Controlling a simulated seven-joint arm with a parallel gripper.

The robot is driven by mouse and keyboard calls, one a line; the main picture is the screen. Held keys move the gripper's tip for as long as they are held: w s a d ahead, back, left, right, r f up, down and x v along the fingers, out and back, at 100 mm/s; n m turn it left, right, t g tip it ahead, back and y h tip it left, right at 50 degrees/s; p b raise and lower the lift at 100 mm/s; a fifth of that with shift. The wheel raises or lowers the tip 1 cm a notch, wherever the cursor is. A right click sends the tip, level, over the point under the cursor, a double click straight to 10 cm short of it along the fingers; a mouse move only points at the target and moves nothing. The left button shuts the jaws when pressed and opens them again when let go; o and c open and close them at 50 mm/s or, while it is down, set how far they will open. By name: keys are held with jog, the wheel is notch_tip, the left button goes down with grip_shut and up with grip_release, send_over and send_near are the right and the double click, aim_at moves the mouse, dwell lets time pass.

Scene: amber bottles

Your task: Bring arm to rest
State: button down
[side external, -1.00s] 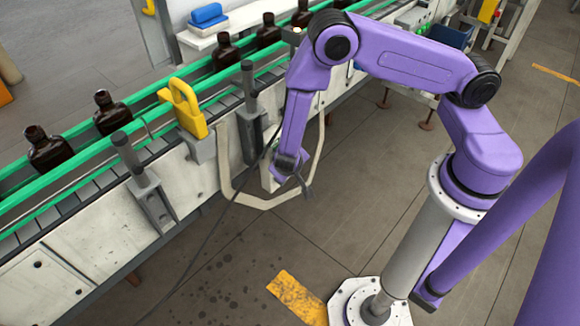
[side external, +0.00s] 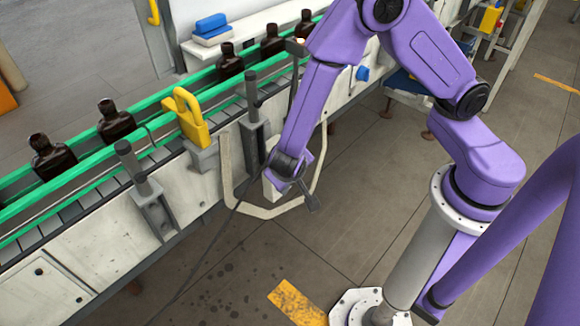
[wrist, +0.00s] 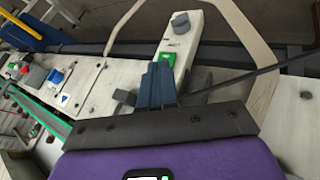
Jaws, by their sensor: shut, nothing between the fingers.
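My arm hangs over the floor in front of the conveyor, its wrist bent downward. My gripper (side external: 308,196) is a small dark shape at the low end of the arm in the side external view, near the conveyor's front. In the wrist view my gripper (wrist: 157,84) shows as dark blue-grey fingers that are shut together and empty. Several amber bottles (side external: 116,120) stand upright on the conveyor between green rails (side external: 165,97), well behind my gripper. No bottle touches it.
A pale bent frame (side external: 228,180) and a white box with a green button (wrist: 180,38) are close to my gripper. The floor (side external: 360,185) to the right is open.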

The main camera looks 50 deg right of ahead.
jog(key=s+d+r+n+g+y, duration=0.2)
jog(key=s+d+r+n+y, duration=0.1)
jog(key=s+r+n, duration=0.4)
jog(key=s+d+r+n+g+y, duration=0.2)
jog(key=s+d+r+n, duration=0.3)
jog(key=s+r, duration=0.5)
jog(key=shift+s+n+y, duration=0.6)
jog(key=shift+s+n, duration=0.1)
jog(key=shift+n, duration=0.2)
jog(key=shift+a, duration=0.1)
dwell(0.7)
